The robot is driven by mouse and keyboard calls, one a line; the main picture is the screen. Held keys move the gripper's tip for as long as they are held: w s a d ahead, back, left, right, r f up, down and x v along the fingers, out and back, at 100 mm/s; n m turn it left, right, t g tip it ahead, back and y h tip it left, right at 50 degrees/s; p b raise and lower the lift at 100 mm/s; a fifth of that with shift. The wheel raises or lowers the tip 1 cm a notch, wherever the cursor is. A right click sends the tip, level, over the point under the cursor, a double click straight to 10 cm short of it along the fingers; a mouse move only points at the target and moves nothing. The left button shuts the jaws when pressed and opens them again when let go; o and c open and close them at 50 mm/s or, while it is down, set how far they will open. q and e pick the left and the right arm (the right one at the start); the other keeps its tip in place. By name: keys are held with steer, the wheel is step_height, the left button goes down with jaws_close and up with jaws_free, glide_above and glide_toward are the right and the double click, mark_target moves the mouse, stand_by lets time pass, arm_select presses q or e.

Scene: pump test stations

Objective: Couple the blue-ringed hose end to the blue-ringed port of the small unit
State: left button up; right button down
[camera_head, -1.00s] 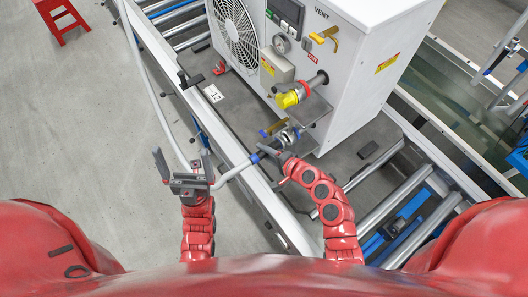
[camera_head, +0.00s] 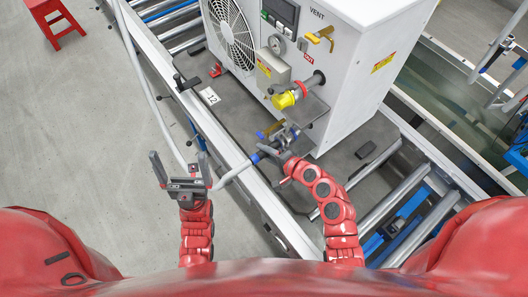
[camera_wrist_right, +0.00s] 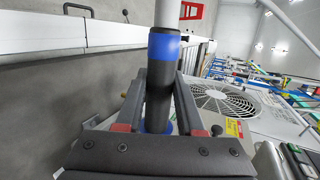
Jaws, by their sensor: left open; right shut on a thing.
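The hose end (camera_head: 256,158) is a dark fitting with a blue ring on a light grey hose. My right gripper (camera_head: 277,153) is shut on it, just below the small unit's front. In the right wrist view the blue ring (camera_wrist_right: 165,46) sits above the dark body between the fingers (camera_wrist_right: 160,100). A metal port (camera_head: 287,133) with a blue part beside it (camera_head: 262,135) is right by the held end. Some blue shows below the fingers in the wrist view. I cannot tell whether end and port touch. My left gripper (camera_head: 181,170) is open and empty, beside the hose.
The white unit (camera_head: 355,75) stands on a dark pallet plate over a roller conveyor (camera_head: 380,205). A yellow-capped, red-ringed port (camera_head: 287,99) sits above the right gripper. A conveyor rail (camera_head: 235,160) runs between the grippers. Floor at left is clear, with a red stool (camera_head: 52,22).

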steer(key=shift+w+d, duration=0.35)
steer(key=shift+d, duration=0.05)
stand_by(0.4)
stand_by(0.4)
steer(key=shift+c, duration=2.2)
jaws_free()
steer(key=shift+b, duration=0.3)
steer(key=shift+s+d, duration=0.15)
steer(key=shift+d, duration=0.1)
steer(key=b+v, duration=0.4)
steer(key=v, duration=1.3)
steer(key=shift+a, duration=0.2)
